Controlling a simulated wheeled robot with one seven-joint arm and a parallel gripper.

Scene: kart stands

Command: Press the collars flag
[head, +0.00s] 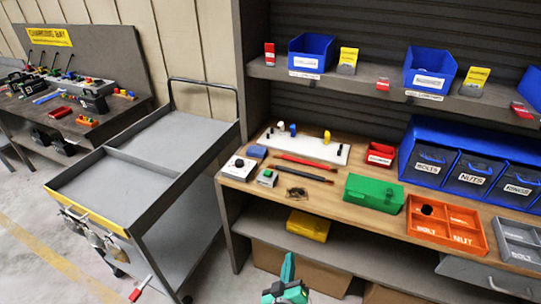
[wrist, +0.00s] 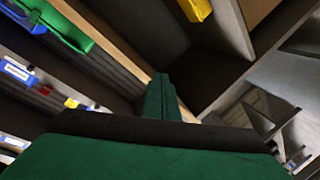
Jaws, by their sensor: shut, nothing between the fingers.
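Small flags stand along the upper shelf (head: 330,80). A red one (head: 270,54) is left of the left blue bin (head: 311,48), and a yellow one (head: 348,60) is right of it. Another red flag (head: 383,85) is left of the second blue bin (head: 430,65), and a yellow one (head: 474,82) is right of it. A further red flag (head: 522,110) is at the far right. The label print is too small to tell which is the collars flag. My green gripper (head: 288,268) is shut and empty, low in front of the bench, apart from the flags. Its shut fingers (wrist: 161,98) also show in the wrist view.
The wooden bench (head: 340,200) below carries a white peg board (head: 305,146), a green box (head: 374,194), an orange tray (head: 447,222) and blue labelled bins. A grey cart (head: 110,184) stands at the left. Clear floor shows at the lower left.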

